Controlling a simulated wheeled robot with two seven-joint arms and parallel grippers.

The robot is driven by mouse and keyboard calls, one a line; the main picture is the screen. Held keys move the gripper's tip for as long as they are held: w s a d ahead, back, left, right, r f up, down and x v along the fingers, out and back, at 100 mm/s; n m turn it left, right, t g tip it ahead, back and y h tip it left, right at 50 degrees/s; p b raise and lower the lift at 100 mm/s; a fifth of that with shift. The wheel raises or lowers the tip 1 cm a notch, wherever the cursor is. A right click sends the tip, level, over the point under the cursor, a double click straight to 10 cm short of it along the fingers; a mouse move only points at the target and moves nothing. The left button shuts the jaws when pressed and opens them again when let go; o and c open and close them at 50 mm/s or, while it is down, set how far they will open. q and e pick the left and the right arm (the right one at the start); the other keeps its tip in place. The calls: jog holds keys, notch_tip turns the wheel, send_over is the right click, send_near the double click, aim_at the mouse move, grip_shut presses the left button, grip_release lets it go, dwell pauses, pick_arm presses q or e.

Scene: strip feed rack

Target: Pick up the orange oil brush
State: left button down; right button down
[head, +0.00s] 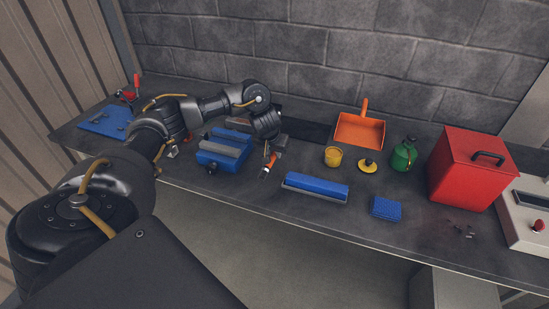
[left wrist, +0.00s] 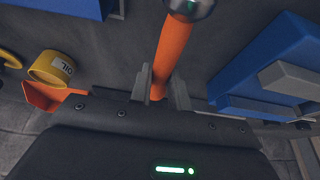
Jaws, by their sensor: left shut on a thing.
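The orange oil brush (head: 269,162) is at the middle of the bench in the head view, under my left gripper (head: 271,152). In the left wrist view, the brush's orange handle (left wrist: 172,50) runs between the two fingers of my left gripper (left wrist: 162,85), which is shut on it. A dark, shiny round end of the brush shows at the top of that view. I cannot tell whether the brush touches the bench. My right gripper is in neither view.
Left of the brush is a blue fixture (head: 222,157) with grey bars. To the right are a blue-and-grey block (head: 316,187), yellow oil tin (head: 333,157), orange dustpan (head: 360,131), green can (head: 403,157) and red box (head: 468,170). A block wall stands behind the bench.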

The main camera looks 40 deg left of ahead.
aim_at(272, 159)
pick_arm(q)
jog(key=v, duration=0.1)
jog(key=p+v, duration=0.1)
jog(key=v, duration=0.3)
jog(key=shift+s+d+p, duration=0.35)
jog(key=s+d+r+p, duration=0.3)
jog(key=s+d+p, duration=0.1)
jog(key=s, duration=0.4)
jog(key=shift+s+d+r, duration=0.3)
jog(key=shift+d+r, duration=0.05)
jog(key=c, duration=1.9)
grip_release()
jog(key=shift+c, duration=0.2)
grip_shut()
jog(key=shift+d, duration=0.1)
